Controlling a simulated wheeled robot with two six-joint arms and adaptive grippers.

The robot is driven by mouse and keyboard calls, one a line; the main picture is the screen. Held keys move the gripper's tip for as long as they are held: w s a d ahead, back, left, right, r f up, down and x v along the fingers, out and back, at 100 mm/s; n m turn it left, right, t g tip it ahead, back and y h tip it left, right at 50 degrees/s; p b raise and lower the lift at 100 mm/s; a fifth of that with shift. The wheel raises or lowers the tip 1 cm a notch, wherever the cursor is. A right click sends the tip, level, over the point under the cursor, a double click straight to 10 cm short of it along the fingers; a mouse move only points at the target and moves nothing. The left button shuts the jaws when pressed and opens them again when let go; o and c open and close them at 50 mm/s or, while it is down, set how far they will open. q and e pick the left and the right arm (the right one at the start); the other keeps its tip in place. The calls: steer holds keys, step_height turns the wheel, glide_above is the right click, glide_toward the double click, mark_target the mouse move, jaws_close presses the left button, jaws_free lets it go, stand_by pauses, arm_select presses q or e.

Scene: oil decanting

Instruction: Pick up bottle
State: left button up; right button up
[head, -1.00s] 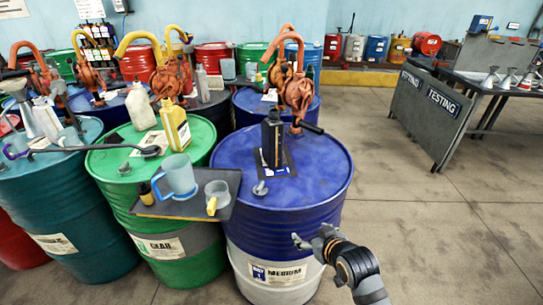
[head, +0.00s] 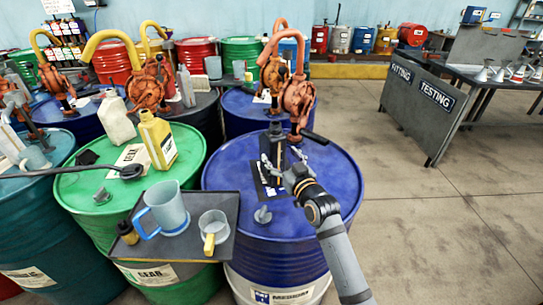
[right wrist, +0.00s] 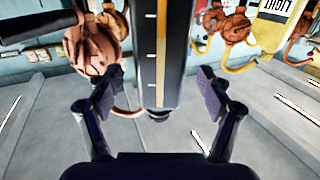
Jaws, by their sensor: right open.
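A dark bottle (head: 276,140) stands upright on the blue drum (head: 335,185), on a dark mat. My right gripper (head: 281,165) is at the bottle, with its fingers on either side of it; the gripper hides part of the bottle's lower body. In the right wrist view the bottle (right wrist: 158,50), with an orange stripe and white marks, sits between the two open fingers (right wrist: 160,95). Gaps show on both sides, so the fingers do not touch it. My left gripper is not in view.
A grey tray (head: 222,240) beside the drum holds a blue-handled jug (head: 168,210) and a cup (head: 213,226). An orange pump (head: 298,98) rises behind the bottle. A yellow bottle (head: 157,140) stands on the green drum.

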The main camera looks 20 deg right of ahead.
steer(key=shift+w, duration=0.85)
steer(key=w, duration=0.3)
steer(key=w+p, duration=0.1)
steer(key=shift+w+a+f, duration=0.15)
steer(key=shift+w+a, duration=0.2)
steer(key=shift+a, duration=0.05)
steer(key=shift+s, duration=0.2)
steer(key=shift+c, duration=0.8)
steer(key=shift+w, duration=0.1)
steer(key=c, duration=0.9)
jaws_close()
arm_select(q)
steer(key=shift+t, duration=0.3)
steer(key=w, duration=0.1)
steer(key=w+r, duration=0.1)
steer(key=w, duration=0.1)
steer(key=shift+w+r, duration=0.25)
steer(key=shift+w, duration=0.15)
